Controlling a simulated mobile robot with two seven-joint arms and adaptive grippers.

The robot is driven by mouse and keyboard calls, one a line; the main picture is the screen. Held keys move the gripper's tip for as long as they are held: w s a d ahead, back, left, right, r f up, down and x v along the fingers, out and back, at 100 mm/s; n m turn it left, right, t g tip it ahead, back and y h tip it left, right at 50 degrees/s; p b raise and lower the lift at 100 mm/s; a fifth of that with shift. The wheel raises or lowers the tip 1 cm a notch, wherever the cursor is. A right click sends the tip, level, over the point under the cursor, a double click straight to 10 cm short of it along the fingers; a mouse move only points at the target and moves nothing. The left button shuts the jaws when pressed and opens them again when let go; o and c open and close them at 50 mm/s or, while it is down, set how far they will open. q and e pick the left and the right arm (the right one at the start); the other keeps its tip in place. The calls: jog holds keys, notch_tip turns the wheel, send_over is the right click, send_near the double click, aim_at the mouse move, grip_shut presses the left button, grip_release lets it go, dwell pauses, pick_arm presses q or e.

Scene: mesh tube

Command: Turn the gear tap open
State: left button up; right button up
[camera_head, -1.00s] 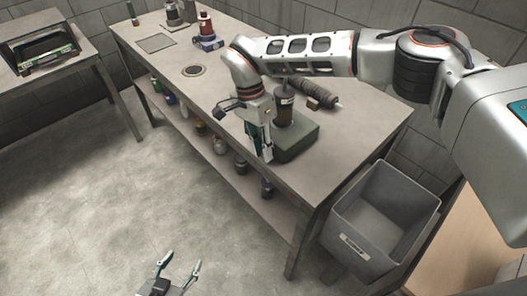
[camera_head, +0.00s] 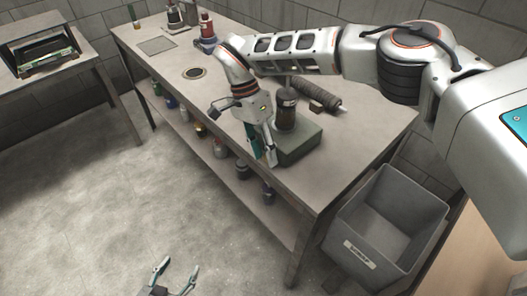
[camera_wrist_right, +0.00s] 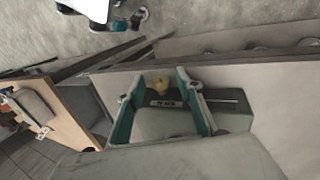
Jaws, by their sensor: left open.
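A grey-green box (camera_head: 298,148) with a dark cylinder (camera_head: 286,114) on top stands near the front edge of the workbench. My right gripper (camera_head: 262,157) points down at the box's front-left side. My left gripper (camera_head: 175,277) is open and empty over the floor at the bottom.
A ribbed dark roll (camera_head: 315,94) lies behind the box on the workbench (camera_head: 358,120). A grey bin (camera_head: 358,222) stands beside the bench's right end. Red and blue items (camera_head: 207,35) stand at the far end. Several jars sit on the lower shelf.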

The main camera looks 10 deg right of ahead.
jog(key=v, duration=1.2)
